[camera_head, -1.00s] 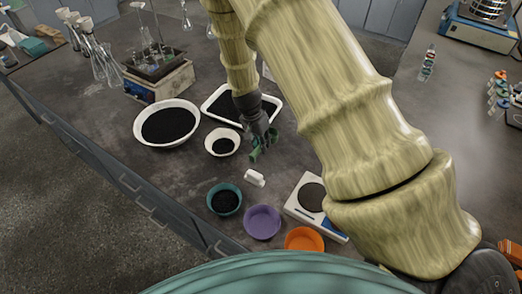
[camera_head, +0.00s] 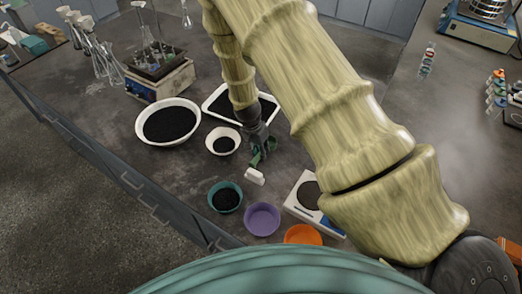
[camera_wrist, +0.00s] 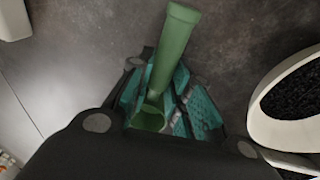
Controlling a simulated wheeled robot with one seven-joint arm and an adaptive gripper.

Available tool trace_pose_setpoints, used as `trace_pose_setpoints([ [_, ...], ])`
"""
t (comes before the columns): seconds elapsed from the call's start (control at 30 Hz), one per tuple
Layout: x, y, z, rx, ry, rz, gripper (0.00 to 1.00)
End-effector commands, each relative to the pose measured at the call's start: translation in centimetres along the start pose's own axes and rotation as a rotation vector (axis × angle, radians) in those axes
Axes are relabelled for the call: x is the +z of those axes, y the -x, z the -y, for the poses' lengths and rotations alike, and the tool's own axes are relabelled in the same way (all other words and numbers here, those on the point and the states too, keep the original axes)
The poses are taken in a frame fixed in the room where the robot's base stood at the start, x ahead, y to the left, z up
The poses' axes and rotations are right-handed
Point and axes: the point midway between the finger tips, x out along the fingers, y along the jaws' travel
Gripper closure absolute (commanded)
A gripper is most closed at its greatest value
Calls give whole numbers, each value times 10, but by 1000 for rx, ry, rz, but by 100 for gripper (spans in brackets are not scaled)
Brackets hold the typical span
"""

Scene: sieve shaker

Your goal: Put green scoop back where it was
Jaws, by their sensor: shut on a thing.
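The green scoop (camera_head: 256,160) is held in my gripper (camera_head: 262,150), low over the dark bench in the head view. In the wrist view the scoop's green handle (camera_wrist: 175,45) points up and away from between the teal finger pads of my gripper (camera_wrist: 165,112). Its other end is partly hidden by the fingers. A small white block (camera_head: 254,177) lies on the bench just below the scoop in the head view. I cannot tell whether the scoop touches the bench or the block.
A white bowl (camera_head: 211,148) with black grains is close on the left. A larger white bowl (camera_head: 139,120) and a white tray (camera_head: 207,104) stand behind. Teal (camera_head: 212,190), purple (camera_head: 262,219) and orange (camera_head: 302,234) bowls and a scale (camera_head: 298,208) are in front.

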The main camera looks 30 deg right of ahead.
Motion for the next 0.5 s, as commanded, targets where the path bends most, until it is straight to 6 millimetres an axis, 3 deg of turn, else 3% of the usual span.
trace_pose_setpoints([
  [0.13,0,-3,0,0,0,0,100],
  [0.17,0,-2,0,0,-1,0,76],
  [0.27,0,-2,0,0,0,0,58],
  [0.5,0,-2,0,0,0,0,58],
])
